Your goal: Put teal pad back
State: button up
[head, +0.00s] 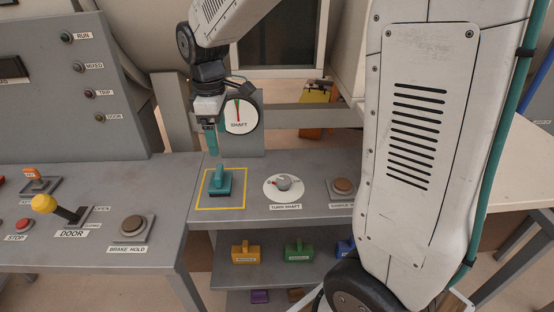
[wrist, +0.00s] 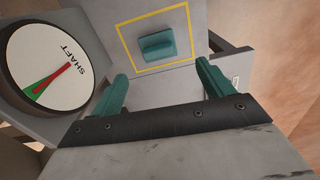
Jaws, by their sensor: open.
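The teal pad (head: 212,186) is a block with an upright grip. It sits inside the yellow square outline (head: 240,207) on the grey table. In the wrist view the teal pad (wrist: 158,44) lies within the yellow outline (wrist: 126,48), ahead of the fingers and apart from them. My gripper (head: 212,150) hangs above and behind the pad, its teal fingers pointing down. In the wrist view my gripper (wrist: 160,88) shows both fingers spread wide with nothing between them.
The shaft dial (head: 240,113) stands close beside my gripper. The turn-shaft knob (head: 284,184) and a brown button (head: 343,187) are right of the outline. Orange (head: 246,253) and green (head: 299,252) blocks sit on the shelf below. A yellow-knobbed door lever (head: 45,203) is at left.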

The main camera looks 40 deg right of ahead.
jog(key=s+d+r+m, duration=0.1)
jog(key=s+m, duration=0.4)
jog(key=s, duration=0.8)
jog(key=s+d+r+m+t, duration=0.1)
jog(key=s+r+m, duration=0.3)
jog(key=s, duration=0.9)
jog(key=shift+s+d+m, duration=0.35)
jog(key=shift+m, duration=0.55)
